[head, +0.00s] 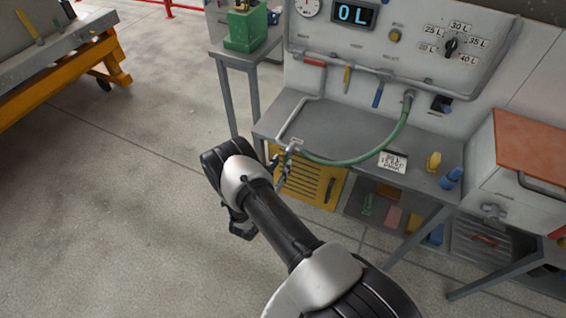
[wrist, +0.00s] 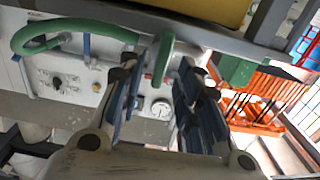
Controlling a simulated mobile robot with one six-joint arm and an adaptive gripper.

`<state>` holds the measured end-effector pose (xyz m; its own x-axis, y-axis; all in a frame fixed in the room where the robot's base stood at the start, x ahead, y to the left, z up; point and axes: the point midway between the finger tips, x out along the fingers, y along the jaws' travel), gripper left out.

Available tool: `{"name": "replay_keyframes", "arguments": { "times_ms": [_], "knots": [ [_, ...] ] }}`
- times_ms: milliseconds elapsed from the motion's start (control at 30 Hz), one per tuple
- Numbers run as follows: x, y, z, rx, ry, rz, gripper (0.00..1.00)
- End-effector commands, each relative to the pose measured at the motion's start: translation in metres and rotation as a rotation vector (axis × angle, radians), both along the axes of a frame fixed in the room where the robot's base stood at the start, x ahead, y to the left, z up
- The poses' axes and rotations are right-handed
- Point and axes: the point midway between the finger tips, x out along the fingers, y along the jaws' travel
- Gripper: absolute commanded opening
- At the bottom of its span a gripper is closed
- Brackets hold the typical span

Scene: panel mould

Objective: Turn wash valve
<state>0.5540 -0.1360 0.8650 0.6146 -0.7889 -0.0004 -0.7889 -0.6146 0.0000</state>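On the white wall panel, a red lever (head: 313,62), a yellow lever (head: 346,78) and a blue lever (head: 378,95) sit in a row along the lower edge. Their labels are too small to read, so I cannot tell which is the wash valve. A green hose (head: 400,130) runs from a panel fitting right of the blue lever down to a bent metal pipe (head: 297,122). My gripper (head: 284,168) is in front of the bench, below the levers.
The display (head: 354,14) reads 0 L; a litre dial (head: 451,46) is on the right. The bench (head: 345,130) carries a small sign (head: 393,162), a yellow item (head: 433,161) and a blue item (head: 452,177). A green machine (head: 246,28) stands left.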

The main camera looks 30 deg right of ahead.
Motion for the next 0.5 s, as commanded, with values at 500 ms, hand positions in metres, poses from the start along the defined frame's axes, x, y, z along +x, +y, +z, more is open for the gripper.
{"name": "replay_keyframes", "arguments": {
  "times_ms": [500],
  "knots": [
    [0.016,-0.019,0.000,0.000,0.000,0.001,0.32]
  ]
}}
